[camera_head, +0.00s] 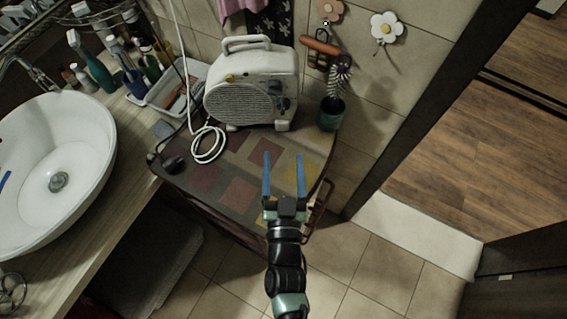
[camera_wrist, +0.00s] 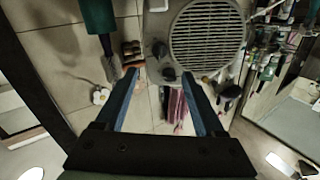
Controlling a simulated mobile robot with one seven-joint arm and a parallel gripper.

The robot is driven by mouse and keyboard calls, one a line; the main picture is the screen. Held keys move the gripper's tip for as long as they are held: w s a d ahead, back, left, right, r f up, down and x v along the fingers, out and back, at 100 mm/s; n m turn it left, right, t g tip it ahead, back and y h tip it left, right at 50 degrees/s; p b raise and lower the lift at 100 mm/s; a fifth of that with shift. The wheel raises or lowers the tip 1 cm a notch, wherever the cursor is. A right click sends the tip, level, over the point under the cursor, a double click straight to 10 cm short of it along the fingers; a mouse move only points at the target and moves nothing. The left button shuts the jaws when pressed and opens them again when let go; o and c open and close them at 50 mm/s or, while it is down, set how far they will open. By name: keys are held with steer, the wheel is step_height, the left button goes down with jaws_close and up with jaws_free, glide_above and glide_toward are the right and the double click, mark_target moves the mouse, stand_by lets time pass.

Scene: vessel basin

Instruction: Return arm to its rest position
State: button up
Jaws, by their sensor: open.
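My gripper (camera_head: 284,176) is open and empty, its two blue fingers apart, above the front right part of the small patchwork-topped table (camera_head: 222,170). In the head view the arm reaches up from the bottom edge. In the wrist view, the gripper (camera_wrist: 165,92) shows with nothing between its fingers. The white fan heater (camera_head: 250,88) stands upright at the back of the table, beyond the fingertips. Its round grille also shows in the wrist view (camera_wrist: 208,35).
A teal cup with a brush (camera_head: 330,114) stands at the table's back right. A white basin (camera_head: 62,165) is at the left, with bottles (camera_head: 95,68) behind. Open floor (camera_head: 370,275) lies front right, beside a doorway.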

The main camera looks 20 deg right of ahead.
stand_by(0.6)
steer(key=w+a+r+n+t+y+b, duration=0.15)
steer(key=w+r, duration=0.25)
steer(key=r, duration=0.6)
steer(key=w+a+r+n+t+y, duration=0.1)
steer(key=w+a+r+t+y, duration=0.2)
steer(key=r, duration=0.8)
steer(key=w+a+r+n+t+y, duration=0.1)
steer(key=w+a+r+n+t, duration=0.1)
steer(key=w+r, duration=0.6)
steer(key=s+a+r+t, duration=0.1)
steer(key=s+r, duration=0.4)
steer(key=r, duration=0.5)
steer(key=s+a+r+n+t+y+b, duration=0.1)
steer(key=s+a+r+t, duration=0.1)
steer(key=s+r, duration=0.3)
steer(key=s+a+r+t+b, duration=0.1)
steer(key=s+r, duration=0.4)
steer(key=r, duration=0.9)
steer(key=shift+s+a+r+n, duration=0.3)
steer(key=shift+s+a+n, duration=0.1)
steer(key=shift+a, duration=0.15)
